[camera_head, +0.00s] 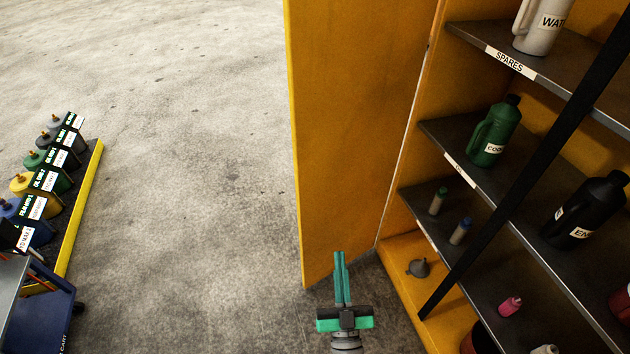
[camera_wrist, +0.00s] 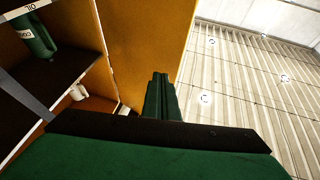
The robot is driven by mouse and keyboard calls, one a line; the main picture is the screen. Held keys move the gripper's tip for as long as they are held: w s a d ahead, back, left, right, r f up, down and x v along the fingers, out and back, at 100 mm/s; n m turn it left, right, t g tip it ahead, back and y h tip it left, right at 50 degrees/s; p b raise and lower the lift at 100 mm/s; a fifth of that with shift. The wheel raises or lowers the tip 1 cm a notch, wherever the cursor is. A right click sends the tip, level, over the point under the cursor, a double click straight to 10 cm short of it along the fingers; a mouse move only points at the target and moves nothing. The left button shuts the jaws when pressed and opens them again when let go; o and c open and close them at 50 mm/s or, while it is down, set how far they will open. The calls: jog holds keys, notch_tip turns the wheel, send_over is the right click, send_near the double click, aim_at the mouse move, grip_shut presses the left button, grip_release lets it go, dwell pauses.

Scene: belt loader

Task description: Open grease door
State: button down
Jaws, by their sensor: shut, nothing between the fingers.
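A yellow cabinet (camera_head: 428,135) stands at the right with shelves inside. A tall yellow panel (camera_head: 350,130), which looks like its door, stands out from the cabinet's left side. No grease label is readable. My gripper (camera_head: 341,256) is shut and empty, with its green fingers together. It points up the picture and overlaps the lower part of the panel in the head view. In the wrist view the gripper (camera_wrist: 160,78) is in front of the yellow panel (camera_wrist: 150,40), close to its edge. I cannot tell whether they touch.
The shelves hold a green jug (camera_head: 494,132), a black jug (camera_head: 588,208), a white jug (camera_head: 540,28) and small bottles. A black diagonal bar (camera_head: 535,165) crosses the opening. A rack of containers (camera_head: 85,190) and a blue cart (camera_head: 40,310) stand left. Floor between is clear.

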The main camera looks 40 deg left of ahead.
jog(key=w+a+n+g+y, duration=0.3)
jog(key=w+a+n+g, duration=0.1)
jog(key=w+a+g, duration=0.25)
jog(key=n+g+h, duration=0.1)
jog(key=n+g, duration=0.1)
jog(key=g, duration=0.3)
send_near(306, 175)
jog(key=x, duration=0.6)
jog(key=shift+a+r, duration=0.1)
jog(key=shift+a, duration=0.15)
jog(key=w+a+m+t+h, duration=0.2)
jog(key=w+a+t, duration=0.2)
jog(key=a, duration=0.7)
jog(key=shift+w+m, duration=0.15)
jog(key=shift+m, duration=0.15)
jog(key=shift+t, duration=0.25)
